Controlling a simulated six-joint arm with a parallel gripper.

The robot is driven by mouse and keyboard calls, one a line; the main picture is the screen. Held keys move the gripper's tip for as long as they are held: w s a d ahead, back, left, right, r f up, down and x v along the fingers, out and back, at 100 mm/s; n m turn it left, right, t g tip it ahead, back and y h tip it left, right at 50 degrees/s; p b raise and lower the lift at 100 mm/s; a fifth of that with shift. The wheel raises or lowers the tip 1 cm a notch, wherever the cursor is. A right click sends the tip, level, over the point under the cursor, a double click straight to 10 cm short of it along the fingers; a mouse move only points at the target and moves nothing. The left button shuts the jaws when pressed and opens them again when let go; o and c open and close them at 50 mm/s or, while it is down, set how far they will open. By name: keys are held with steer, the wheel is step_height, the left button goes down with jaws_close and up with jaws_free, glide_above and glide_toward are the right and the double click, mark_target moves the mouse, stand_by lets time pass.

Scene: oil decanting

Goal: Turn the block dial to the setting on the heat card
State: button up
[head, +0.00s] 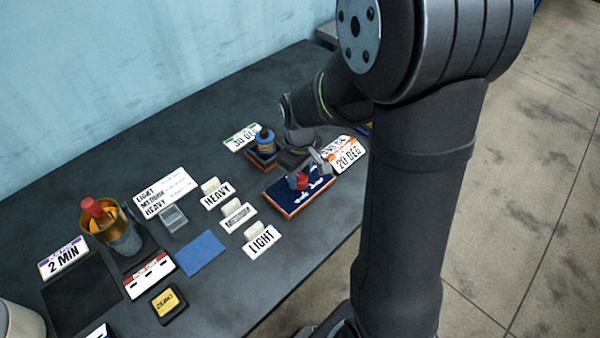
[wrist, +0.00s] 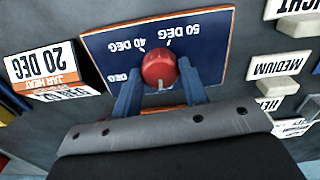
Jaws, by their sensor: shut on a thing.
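The block dial has a red knob (wrist: 159,68) on a dark blue panel (wrist: 105,48) with an orange edge. The panel's marks, upside down in the wrist view, include 40 DEG and 50 DEG; another is partly hidden. My gripper (wrist: 160,84) is shut on the knob, one finger on each side. A pale line shows on the knob's near side; the mark it points to is hidden. In the head view the knob (head: 302,181) is between my fingers (head: 308,172).
A green-edged card (head: 241,137) and a blue-topped bottle (head: 265,138) stand behind the panel. A metal cup (head: 122,238) and a 2 MIN card (head: 63,258) are farther left.

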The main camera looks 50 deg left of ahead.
mark_target(300, 177)
steer(key=m, duration=1.2)
steer(key=shift+m, duration=0.4)
stand_by(0.3)
steer(key=o, duration=1)
step_height(300, 177, up, 17)
steer(key=shift+r, duration=0.2)
